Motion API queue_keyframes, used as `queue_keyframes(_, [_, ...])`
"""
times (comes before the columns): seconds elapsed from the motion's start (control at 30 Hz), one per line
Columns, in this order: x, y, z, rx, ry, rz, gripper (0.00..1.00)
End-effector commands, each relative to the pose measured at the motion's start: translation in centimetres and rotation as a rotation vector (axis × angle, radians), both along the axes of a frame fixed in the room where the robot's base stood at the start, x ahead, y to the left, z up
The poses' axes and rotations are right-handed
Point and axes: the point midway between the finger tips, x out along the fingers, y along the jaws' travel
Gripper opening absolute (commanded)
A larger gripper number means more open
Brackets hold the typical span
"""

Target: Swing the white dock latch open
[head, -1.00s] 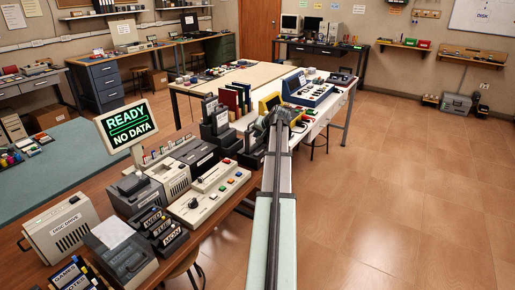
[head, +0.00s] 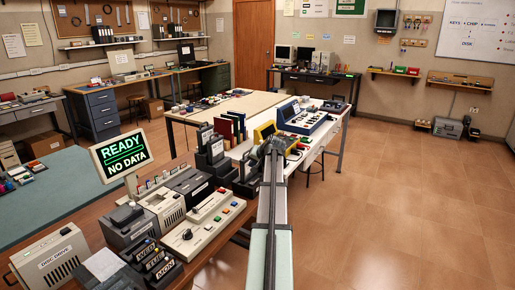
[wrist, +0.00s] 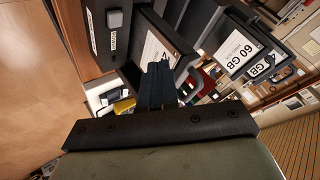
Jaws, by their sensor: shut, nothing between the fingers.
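My gripper (wrist: 157,85) points away from the wrist camera, its dark fingers together and empty. In the head view my gripper (head: 274,148) is at the far end of the arm, small and beside the dark upright units. In the wrist view the fingers overlap a dark unit with a white label (wrist: 155,48); I cannot tell whether they touch it. Left of it is a dark panel with a square button (wrist: 116,19) and a small label. Dark drives marked 60 GB (wrist: 238,55) stand to the right. I cannot make out a white dock latch in either view.
In the head view, a wooden bench holds a READY / NO DATA sign (head: 124,155), a disc drive (head: 52,258) and a beige console (head: 204,221). A yellow device (head: 265,131) and a blue console (head: 305,120) stand farther back. The floor (head: 420,200) to the right is clear.

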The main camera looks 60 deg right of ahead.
Motion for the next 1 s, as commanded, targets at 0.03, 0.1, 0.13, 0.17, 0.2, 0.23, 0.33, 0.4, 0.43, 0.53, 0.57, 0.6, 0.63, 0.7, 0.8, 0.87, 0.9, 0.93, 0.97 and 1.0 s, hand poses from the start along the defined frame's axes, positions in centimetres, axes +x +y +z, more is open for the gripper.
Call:
queue_keyframes(0.03, [0.0,-0.1,0.0,0.0,0.002,0.001,0.0])
queue_keyframes(0.1, [0.0,-0.5,-0.1,-0.003,0.008,0.007,0.0])
queue_keyframes(0.13, [0.0,-0.9,-0.1,-0.004,0.014,0.011,0.0])
queue_keyframes(0.17, [0.0,-1.3,-0.2,-0.006,0.023,0.018,0.0])
queue_keyframes(0.2, [0.0,-2.1,-0.4,-0.01,0.039,0.031,0.0])
queue_keyframes(0.23, [0.0,-2.8,-0.5,-0.013,0.053,0.043,0.0])
queue_keyframes(0.33, [-0.3,-5.9,-1.2,-0.027,0.117,0.101,0.0])
queue_keyframes(0.4, [-0.7,-8.4,-1.8,-0.036,0.173,0.154,0.0])
queue_keyframes(0.43, [-0.9,-9.6,-2.1,-0.04,0.197,0.179,0.0])
queue_keyframes(0.53, [-1.6,-13.1,-2.7,-0.051,0.274,0.266,0.0])
queue_keyframes(0.57, [-1.8,-14.0,-2.7,-0.053,0.297,0.292,0.0])
queue_keyframes(0.6, [-2.0,-15.3,-2.7,-0.057,0.324,0.327,0.0])
queue_keyframes(0.63, [-1.9,-16.1,-2.4,-0.062,0.344,0.353,0.0])
queue_keyframes(0.7, [-1.5,-17.7,-1.3,-0.074,0.39,0.414,0.0])
queue_keyframes(0.8, [0.4,-18.8,2.4,-0.106,0.448,0.489,0.0])
queue_keyframes(0.87, [1.6,-18.7,4.7,-0.124,0.471,0.518,0.0])
queue_keyframes(0.9, [2.4,-18.6,6.2,-0.136,0.485,0.533,0.0])
queue_keyframes(0.93, [3.0,-18.4,7.2,-0.144,0.493,0.543,0.0])
queue_keyframes(0.97, [3.6,-18.3,8.2,-0.151,0.502,0.552,0.0])
queue_keyframes(1.0, [4.2,-18.2,9.5,-0.16,0.513,0.562,0.0])
